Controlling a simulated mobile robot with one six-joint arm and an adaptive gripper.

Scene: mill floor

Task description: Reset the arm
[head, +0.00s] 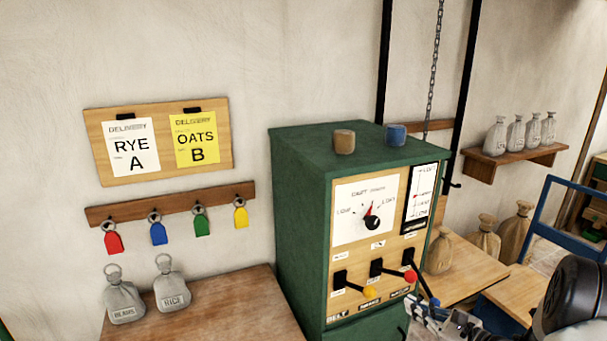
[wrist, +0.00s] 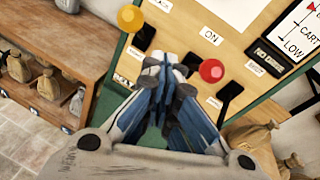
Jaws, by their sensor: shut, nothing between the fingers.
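My arm (head: 570,300) reaches in from the lower right in the head view. My gripper (head: 416,306) is shut and empty, in front of the lower right of the green control cabinet (head: 300,225). In the wrist view its blue-and-white fingers (wrist: 172,68) are together, pointing at the cabinet's lever panel. A yellow-knobbed lever (head: 369,292) and a red-knobbed lever (head: 410,276) stick out of the panel. In the wrist view the yellow knob (wrist: 130,18) is left of the fingertips and the red knob (wrist: 211,70) right. A blue-tipped lever (head: 434,302) shows close beside my gripper.
A brown cup (head: 344,142) and a blue cup (head: 396,135) stand on the cabinet. Two grey sacks (head: 172,285) sit on the left bench (head: 245,315). Coloured tags hang from a rail (head: 180,203). A blue-framed chair or cart (head: 560,215) stands right, near my arm.

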